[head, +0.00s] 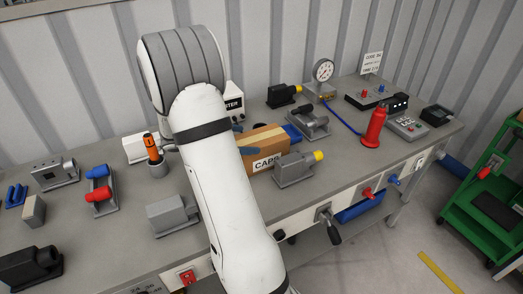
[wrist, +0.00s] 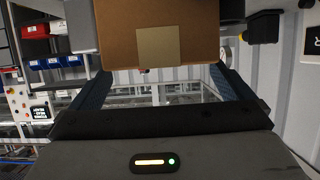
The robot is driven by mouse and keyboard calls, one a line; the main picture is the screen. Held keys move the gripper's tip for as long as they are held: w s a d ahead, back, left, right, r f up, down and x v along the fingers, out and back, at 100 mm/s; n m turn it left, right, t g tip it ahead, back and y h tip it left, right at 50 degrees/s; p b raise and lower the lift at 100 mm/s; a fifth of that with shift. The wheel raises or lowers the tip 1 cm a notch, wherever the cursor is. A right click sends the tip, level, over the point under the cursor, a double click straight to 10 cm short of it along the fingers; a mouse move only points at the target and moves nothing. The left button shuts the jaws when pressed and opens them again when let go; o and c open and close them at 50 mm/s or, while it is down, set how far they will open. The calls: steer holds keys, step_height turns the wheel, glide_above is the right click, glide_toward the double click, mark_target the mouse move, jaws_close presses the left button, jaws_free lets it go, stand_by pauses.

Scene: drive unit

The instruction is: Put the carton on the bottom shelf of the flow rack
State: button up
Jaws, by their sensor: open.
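The carton (head: 266,141) is a brown box with a white label reading "CAPS", on the grey workbench among machine parts. In the wrist view the carton (wrist: 120,36) fills the upper middle, with a paler square on its face. My gripper (wrist: 160,74) is open, with one blue-grey finger towards each side of the carton. I cannot tell whether either finger touches it. In the head view my white arm hides most of the gripper; a blue-grey finger shows against the carton's front. No flow rack can be clearly identified in either view.
A grey motor with a yellow tip (head: 294,168) stands close to the carton's right front. A red bottle (head: 374,128) and a pressure gauge (head: 323,71) stand farther right. A green cart (head: 487,205) is beyond the bench. Shelving with red and blue bins (wrist: 54,63) shows in the wrist view.

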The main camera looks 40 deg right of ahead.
mark_target(256, 139)
steer(key=x, duration=0.4)
steer(key=shift+d, duration=0.25)
steer(key=shift+c, duration=0.2)
steer(key=shift+r, duration=0.1)
steer(key=c, duration=1.7)
